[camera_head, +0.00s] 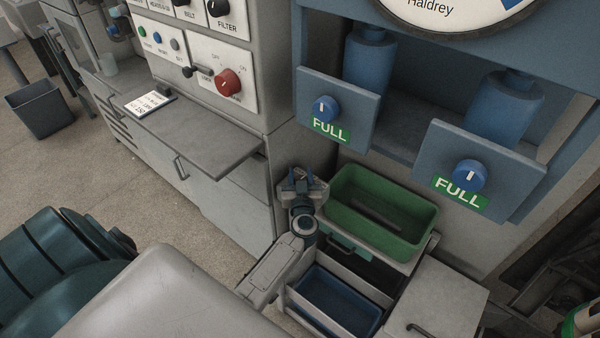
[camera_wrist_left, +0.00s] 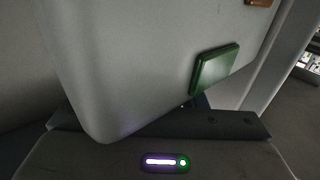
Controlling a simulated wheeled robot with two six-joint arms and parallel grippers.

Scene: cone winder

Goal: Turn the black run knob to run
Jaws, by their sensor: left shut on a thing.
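No knob is clearly marked as the run knob. A black knob (camera_head: 218,7) labelled FILTER is at the top of the control panel in the head view, and a black lever switch (camera_head: 196,71) sits below it, left of a red knob (camera_head: 228,82) with OFF and ON marks. My left gripper (camera_head: 300,176) is low, below and to the right of the panel and apart from its knobs, just left of the green bin. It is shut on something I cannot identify. In the left wrist view a pale grey surface (camera_wrist_left: 130,60) with a green tab fills much of the picture. My right gripper is out of view.
A grey shelf (camera_head: 198,142) juts out below the panel. A green bin (camera_head: 428,222) and an open drawer with a blue tray (camera_head: 340,300) are beside my left arm. Two blue knobs (camera_head: 326,108) (camera_head: 470,175) marked FULL are at right.

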